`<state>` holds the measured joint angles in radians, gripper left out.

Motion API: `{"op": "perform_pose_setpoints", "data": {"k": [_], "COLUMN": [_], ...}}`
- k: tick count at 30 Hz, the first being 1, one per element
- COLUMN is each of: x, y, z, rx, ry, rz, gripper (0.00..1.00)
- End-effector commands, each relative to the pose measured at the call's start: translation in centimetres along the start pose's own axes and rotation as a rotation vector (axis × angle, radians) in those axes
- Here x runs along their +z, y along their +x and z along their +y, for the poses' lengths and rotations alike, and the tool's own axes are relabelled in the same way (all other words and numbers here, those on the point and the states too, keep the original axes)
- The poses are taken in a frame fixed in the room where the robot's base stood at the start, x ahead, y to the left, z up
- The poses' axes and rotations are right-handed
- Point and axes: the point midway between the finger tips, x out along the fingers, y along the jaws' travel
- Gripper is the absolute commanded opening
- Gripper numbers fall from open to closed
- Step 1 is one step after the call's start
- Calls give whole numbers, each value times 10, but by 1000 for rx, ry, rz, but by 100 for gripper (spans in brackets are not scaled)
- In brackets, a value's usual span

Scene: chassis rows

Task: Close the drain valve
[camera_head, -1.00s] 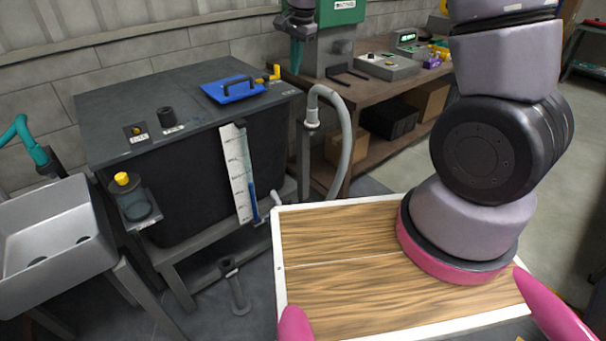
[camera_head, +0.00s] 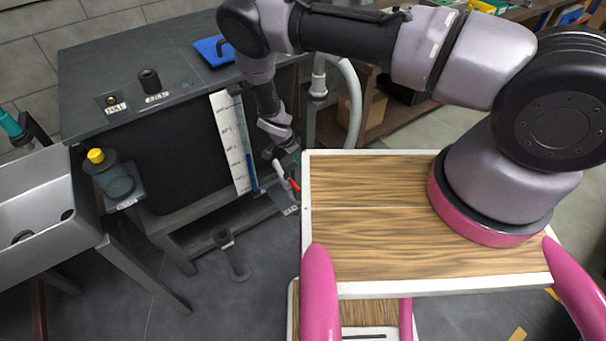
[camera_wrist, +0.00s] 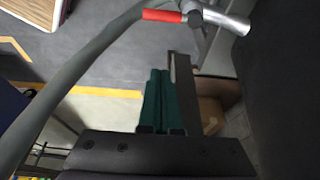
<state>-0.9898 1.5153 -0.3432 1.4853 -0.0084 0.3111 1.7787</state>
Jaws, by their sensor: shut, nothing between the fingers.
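The drain valve has a red lever (camera_head: 294,185) and sits low at the right front corner of the dark tank (camera_head: 180,160). In the wrist view the red lever (camera_wrist: 163,15) is at the top, pointing left. A silver pipe (camera_wrist: 226,20) runs right from it, roughly in line with the lever. My gripper (camera_head: 297,158) is beside the tank's corner, just above the valve in the head view, partly hidden by my wrist. In the wrist view its teal fingers (camera_wrist: 160,95) are together and empty, with a visible gap to the lever.
A grey hose (camera_head: 352,105) curves down right of the tank and crosses the left of the wrist view (camera_wrist: 70,75). A white level scale (camera_head: 233,140) is on the tank front. A grey sink (camera_head: 40,200) stands left. A workbench (camera_head: 400,125) stands behind.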

Motion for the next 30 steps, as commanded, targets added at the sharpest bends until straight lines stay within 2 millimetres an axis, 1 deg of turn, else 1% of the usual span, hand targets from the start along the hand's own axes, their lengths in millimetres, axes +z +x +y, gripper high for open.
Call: {"op": "perform_pose_setpoints", "data": {"k": [3,5,8,18,20,21,24,30], "x": [4,4,4,3,3,12,27,41], "y": [12,16,29,101,112,109,106,103], "z": [5,5,6,6,6,4,4,4], "rx": [0,1,2,2,2,-1,-1,0], "ry": [-1,0,-1,0,0,-3,-3,-1], "rz": [8,8,8,7,7,5,6,7], "gripper": [0,0,0,0,0,0,0,0]}}
